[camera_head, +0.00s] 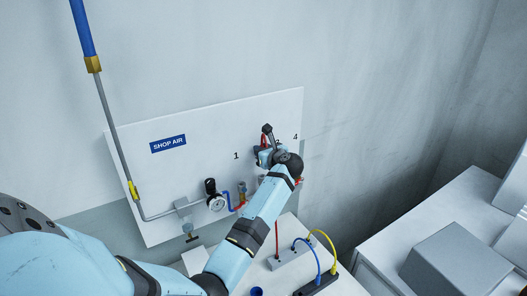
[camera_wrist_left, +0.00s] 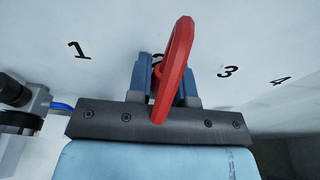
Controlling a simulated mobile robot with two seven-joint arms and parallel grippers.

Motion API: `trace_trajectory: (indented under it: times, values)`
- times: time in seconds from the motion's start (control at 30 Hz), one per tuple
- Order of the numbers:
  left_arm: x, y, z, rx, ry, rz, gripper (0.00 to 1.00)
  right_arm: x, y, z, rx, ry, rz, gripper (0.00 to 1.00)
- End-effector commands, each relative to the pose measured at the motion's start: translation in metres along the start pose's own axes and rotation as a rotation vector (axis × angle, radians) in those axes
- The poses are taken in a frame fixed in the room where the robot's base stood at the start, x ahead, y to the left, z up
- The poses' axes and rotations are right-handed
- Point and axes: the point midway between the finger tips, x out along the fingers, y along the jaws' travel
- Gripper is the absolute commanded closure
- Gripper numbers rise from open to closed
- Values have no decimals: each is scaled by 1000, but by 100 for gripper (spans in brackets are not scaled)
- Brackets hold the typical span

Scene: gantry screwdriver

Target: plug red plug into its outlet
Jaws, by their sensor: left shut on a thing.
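My left gripper (camera_head: 264,152) is up against the white wall panel, near the printed numbers. In the left wrist view its blue fingers (camera_wrist_left: 163,82) are shut on a red loop-shaped piece (camera_wrist_left: 178,60), which rises between them and bends over. I cannot tell whether this loop is the red plug or its cord. A red cord (camera_head: 276,238) stands up from a light grey box (camera_head: 291,258) below the arm; its upper end is hidden behind the arm. A dark outlet strip (camera_head: 317,285) has blue and yellow cords running to it. My right gripper is not in view.
The white panel (camera_head: 206,124) carries a SHOP AIR sign (camera_head: 168,144), a gauge (camera_head: 216,203) and piping. A grey box (camera_head: 457,262) sits on a cabinet at the right, beyond a gap.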

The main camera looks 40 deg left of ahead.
Motion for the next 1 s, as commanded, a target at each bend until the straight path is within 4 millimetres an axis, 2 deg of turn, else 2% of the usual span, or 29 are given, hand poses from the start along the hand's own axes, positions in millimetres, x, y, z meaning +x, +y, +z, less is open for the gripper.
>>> trace_trajectory:
  times: [0.5,1.0]
  values:
    - [9,0,-42,2,0,-1,100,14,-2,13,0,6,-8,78]
    - [9,0,-46,0,0,-1,100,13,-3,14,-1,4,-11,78]
